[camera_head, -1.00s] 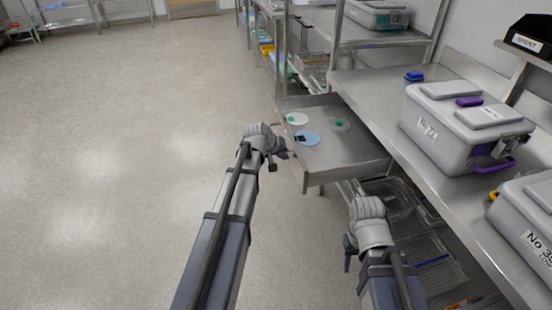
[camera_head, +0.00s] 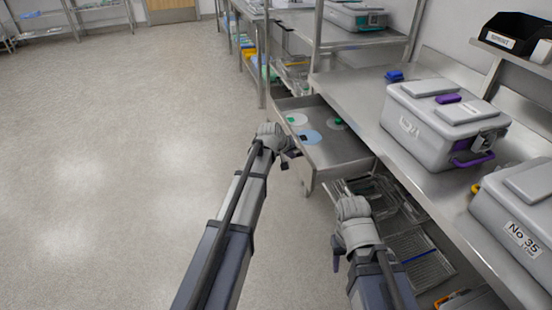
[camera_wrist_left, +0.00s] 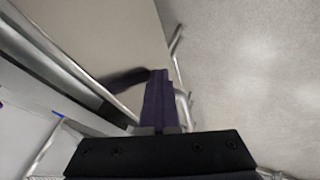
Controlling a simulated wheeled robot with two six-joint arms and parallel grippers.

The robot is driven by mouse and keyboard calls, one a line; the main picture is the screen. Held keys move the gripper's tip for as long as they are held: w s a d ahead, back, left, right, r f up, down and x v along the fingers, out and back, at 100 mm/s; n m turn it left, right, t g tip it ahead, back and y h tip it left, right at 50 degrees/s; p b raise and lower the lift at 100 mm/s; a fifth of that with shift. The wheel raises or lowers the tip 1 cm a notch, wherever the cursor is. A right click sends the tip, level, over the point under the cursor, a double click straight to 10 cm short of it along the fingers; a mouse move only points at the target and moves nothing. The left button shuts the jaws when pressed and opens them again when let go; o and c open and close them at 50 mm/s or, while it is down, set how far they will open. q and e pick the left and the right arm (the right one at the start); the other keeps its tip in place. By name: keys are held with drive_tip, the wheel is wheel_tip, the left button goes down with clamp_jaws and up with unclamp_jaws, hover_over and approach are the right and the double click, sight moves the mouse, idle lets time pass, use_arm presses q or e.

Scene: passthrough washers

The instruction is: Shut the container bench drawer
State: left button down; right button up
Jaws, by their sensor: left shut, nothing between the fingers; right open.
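The bench drawer (camera_head: 345,157) is a grey metal tray pulled out from under the steel bench (camera_head: 345,92). Small discs lie in it, including a white one (camera_head: 297,119) and a blue one (camera_head: 311,138). My left gripper (camera_head: 291,156) is shut and empty at the drawer's outer front side; contact is unclear in the head view. In the left wrist view its dark fingers (camera_wrist_left: 160,100) are closed beside a pale flat panel (camera_wrist_left: 100,35), likely the drawer front. My right gripper (camera_head: 337,252) is open and empty, pointing down below and to the right of the drawer.
Grey lidded containers stand on the bench, one with a purple latch (camera_head: 437,117) and one marked No 35 (camera_head: 520,215). Wire baskets (camera_head: 418,255) sit on the shelf below. A blue item (camera_head: 395,76) lies near the bench's back. Open floor (camera_head: 130,160) spreads to the left.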

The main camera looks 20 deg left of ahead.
use_arm(q)
hover_over(338, 156)
drive_tip(key=w+d, duration=0.2)
drive_tip(key=d, duration=0.1)
drive_tip(key=shift+w+d, duration=0.1)
drive_tip(key=shift+w, duration=0.1)
drive_tip(key=shift+w+d, duration=0.1)
drive_tip(key=shift+d, duration=0.15)
drive_tip(key=shift+w+d+r, duration=0.1)
drive_tip(key=s+a, duration=0.1)
drive_tip(key=a, duration=0.1)
drive_tip(key=s+a, duration=0.1)
drive_tip(key=shift+s+a, duration=0.35)
drive_tip(key=shift+s, duration=0.05)
drive_tip(key=p+v, duration=0.8)
drive_tip(key=v, duration=0.2)
drive_tip(key=shift+a, duration=0.15)
